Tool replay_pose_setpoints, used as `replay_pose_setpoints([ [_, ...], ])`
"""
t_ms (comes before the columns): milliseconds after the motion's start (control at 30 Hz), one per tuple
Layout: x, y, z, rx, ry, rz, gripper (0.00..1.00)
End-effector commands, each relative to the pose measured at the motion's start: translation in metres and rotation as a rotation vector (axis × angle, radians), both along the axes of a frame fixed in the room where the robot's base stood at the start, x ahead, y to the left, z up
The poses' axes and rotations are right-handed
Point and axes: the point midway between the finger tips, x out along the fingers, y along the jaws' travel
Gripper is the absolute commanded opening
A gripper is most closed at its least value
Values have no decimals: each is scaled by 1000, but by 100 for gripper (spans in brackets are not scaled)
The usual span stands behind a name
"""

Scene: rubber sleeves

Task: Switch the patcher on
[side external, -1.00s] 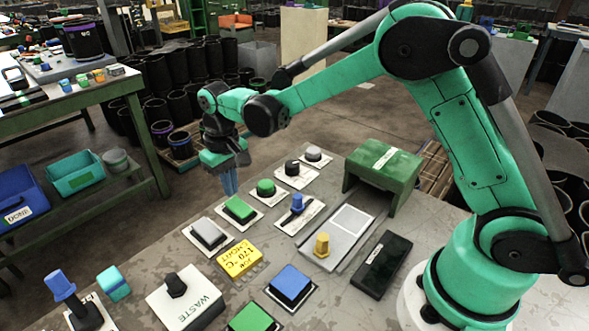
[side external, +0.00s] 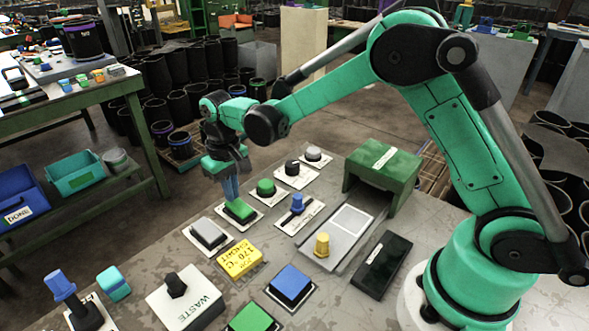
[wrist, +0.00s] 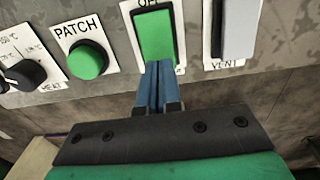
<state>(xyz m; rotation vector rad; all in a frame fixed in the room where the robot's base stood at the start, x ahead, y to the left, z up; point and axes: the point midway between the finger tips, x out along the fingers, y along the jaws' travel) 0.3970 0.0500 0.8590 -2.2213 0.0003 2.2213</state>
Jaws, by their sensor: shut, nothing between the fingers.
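A green rectangular switch (side external: 243,213) sits on a white plate near the far edge of the bench. In the wrist view the green rectangular switch (wrist: 154,36) has partly cut-off lettering above it. My gripper (side external: 232,197), with blue fingers, points down at this switch. In the wrist view my gripper (wrist: 158,68) is shut and empty, its fingertips over the lower end of the switch, at or very near its surface. A round green button (wrist: 87,60) labelled PATCH is beside it, and this round button also shows in the side view (side external: 265,187).
A grey switch labelled VENT (wrist: 238,28) and a black knob (wrist: 25,76) flank these controls. A green cover (side external: 384,167) stands to the right.

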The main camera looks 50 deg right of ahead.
Motion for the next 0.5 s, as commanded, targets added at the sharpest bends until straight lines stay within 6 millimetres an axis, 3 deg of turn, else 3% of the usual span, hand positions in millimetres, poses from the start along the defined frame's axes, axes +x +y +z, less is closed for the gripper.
replay_pose_setpoints([
  [500, 0, 0, -8, 0, 0, 0, 0],
])
